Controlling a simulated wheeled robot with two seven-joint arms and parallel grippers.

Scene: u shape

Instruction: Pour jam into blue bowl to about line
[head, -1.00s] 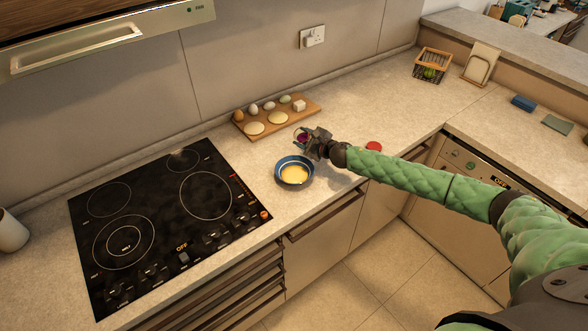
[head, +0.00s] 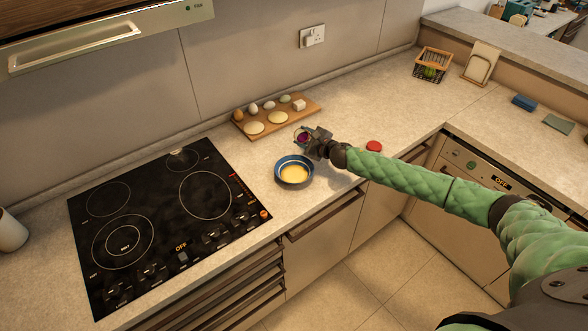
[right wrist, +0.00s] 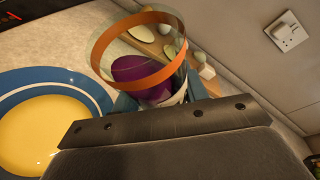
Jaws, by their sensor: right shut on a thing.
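The blue bowl (head: 294,170) stands on the counter to the right of the cooktop, with a yellow filling in it. It also shows at the left of the right wrist view (right wrist: 70,82). My right gripper (head: 308,138) is shut on the jam jar (head: 301,136), beside the bowl on its far right side. In the right wrist view the jar (right wrist: 145,50) is clear glass with an orange band at its open rim and dark purple jam inside. I cannot tell any pouring. My left gripper is not in view.
A wooden board (head: 300,116) with several eggs and pale round pieces lies behind the jar. The black cooktop (head: 170,225) is at left. A wire basket (head: 431,66) stands at the back right, with free counter before it.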

